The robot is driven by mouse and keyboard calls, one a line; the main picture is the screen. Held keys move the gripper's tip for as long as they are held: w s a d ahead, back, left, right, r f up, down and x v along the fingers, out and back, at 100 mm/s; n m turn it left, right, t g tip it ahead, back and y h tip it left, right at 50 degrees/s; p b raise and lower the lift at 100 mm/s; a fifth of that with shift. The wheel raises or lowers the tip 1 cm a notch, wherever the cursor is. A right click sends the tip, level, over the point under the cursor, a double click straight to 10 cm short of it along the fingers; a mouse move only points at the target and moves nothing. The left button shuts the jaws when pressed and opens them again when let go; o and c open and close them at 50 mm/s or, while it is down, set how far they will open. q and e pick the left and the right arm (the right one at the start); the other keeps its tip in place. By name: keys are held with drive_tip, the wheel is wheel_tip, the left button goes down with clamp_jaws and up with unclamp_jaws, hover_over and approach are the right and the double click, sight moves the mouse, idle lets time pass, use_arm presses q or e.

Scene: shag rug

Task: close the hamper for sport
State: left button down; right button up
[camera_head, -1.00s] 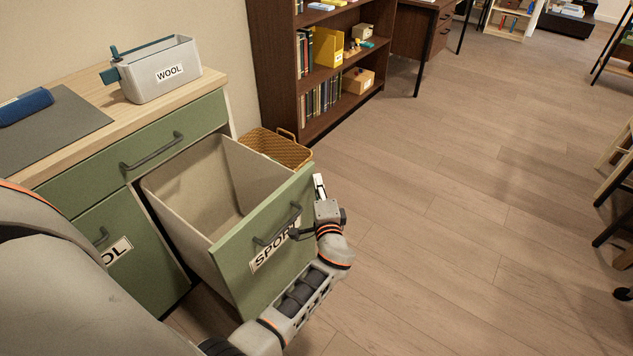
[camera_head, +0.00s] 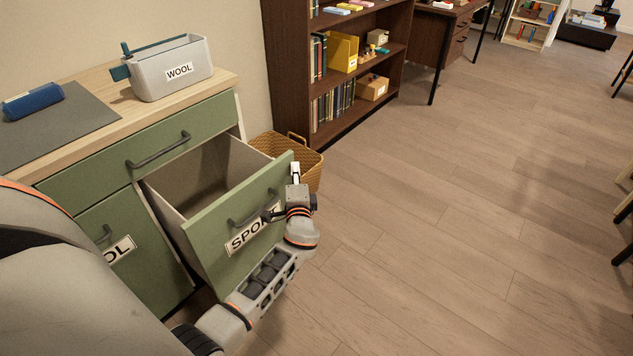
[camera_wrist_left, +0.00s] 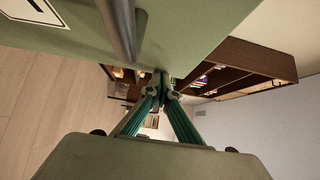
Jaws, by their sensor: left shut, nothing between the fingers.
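The sport hamper is a pull-out bin with a green front (camera_head: 235,225), a grey handle and a label that reads SPORT, partly covered by my arm. It stands partly pulled out of the green cabinet, and its beige inside (camera_head: 205,180) shows. My left gripper (camera_head: 268,215) is at the outer face of the front, beside the handle's right end. Its fingers are shut with nothing between them. In the left wrist view the shut fingertips (camera_wrist_left: 162,82) are close to the green front and the handle (camera_wrist_left: 120,25). Whether they touch the front I cannot tell. My right gripper is not in view.
The cabinet top holds a grey WOOL box (camera_head: 172,70) and a blue roll (camera_head: 33,102) on a grey mat. A wicker basket (camera_head: 305,165) stands behind the hamper, near a dark bookcase (camera_head: 290,75).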

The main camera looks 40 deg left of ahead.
sight(242, 142)
use_arm(q)
drive_tip(key=a, duration=0.3)
drive_tip(key=a+b, duration=0.1)
drive_tip(key=a, duration=0.2)
drive_tip(key=a+b, duration=0.1)
drive_tip(key=a, duration=0.3)
drive_tip(key=shift+w+a+f, duration=0.1)
drive_tip(key=shift+w+f, duration=0.1)
drive_tip(key=shift+f, duration=0.2)
drive_tip(key=a+b, duration=0.1)
drive_tip(key=a, duration=0.3)
drive_tip(key=a+b, duration=0.1)
drive_tip(key=a, duration=0.4)
drive_tip(key=w+a+b, duration=0.1)
drive_tip(key=a, duration=0.3)
drive_tip(key=shift+w+a+r+b, duration=0.1)
drive_tip(key=shift+a+r+b, duration=0.05)
drive_tip(key=shift+a+b, duration=0.2)
drive_tip(key=shift+w+a+r, duration=0.1)
drive_tip(key=shift+a+r, duration=0.05)
drive_tip(key=shift+a, duration=0.35)
drive_tip(key=shift+a+r, duration=0.15)
drive_tip(key=shift+r, duration=0.1)
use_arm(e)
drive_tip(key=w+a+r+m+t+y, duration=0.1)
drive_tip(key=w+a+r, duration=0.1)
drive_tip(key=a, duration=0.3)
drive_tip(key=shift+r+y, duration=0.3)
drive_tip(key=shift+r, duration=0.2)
